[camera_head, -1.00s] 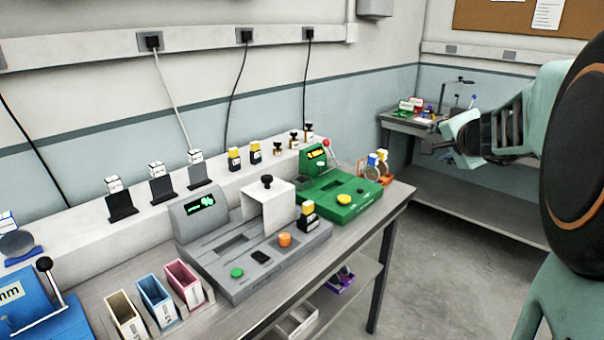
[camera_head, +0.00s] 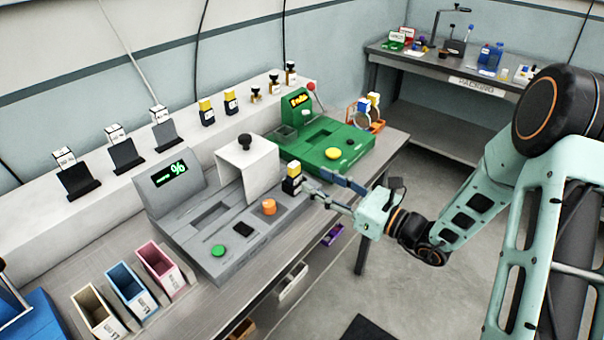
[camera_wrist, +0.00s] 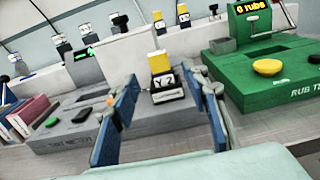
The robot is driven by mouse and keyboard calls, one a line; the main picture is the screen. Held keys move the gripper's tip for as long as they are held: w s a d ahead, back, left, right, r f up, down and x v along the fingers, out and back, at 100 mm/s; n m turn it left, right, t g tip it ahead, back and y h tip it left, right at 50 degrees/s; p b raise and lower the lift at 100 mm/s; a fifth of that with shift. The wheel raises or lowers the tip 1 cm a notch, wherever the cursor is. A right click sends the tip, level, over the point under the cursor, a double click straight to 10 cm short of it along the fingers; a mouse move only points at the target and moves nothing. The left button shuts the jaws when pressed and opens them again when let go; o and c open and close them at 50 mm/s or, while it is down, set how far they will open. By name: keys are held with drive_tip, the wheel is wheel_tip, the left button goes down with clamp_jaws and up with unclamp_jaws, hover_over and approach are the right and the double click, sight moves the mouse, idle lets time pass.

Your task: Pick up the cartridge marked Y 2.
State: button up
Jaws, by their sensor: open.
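The cartridge marked Y 2 (camera_wrist: 163,83) has a yellow top and a black lower part with a white label. In the wrist view it stands at the front right of the grey machine, between my gripper's fingers but beyond their tips. In the head view the cartridge (camera_head: 292,178) stands upright at the right end of the grey machine (camera_head: 188,240). My gripper (camera_head: 328,189) is open and empty just to its right, its fingers pointing at it. In the wrist view the two blue fingers (camera_wrist: 165,95) are spread wide.
A green machine (camera_head: 322,148) with a yellow button stands right of the cartridge. A white cover (camera_head: 247,168) with a black knob stands behind it on the grey machine. Other yellow-topped cartridges (camera_head: 206,112) stand on the back ledge. Three coloured bins (camera_head: 130,287) stand at the left.

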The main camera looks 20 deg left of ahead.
sight(297, 172)
drive_tip(key=x, duration=0.8)
drive_tip(key=shift+a+f+p, duration=0.15)
drive_tip(key=shift+p, duration=0.2)
clamp_jaws()
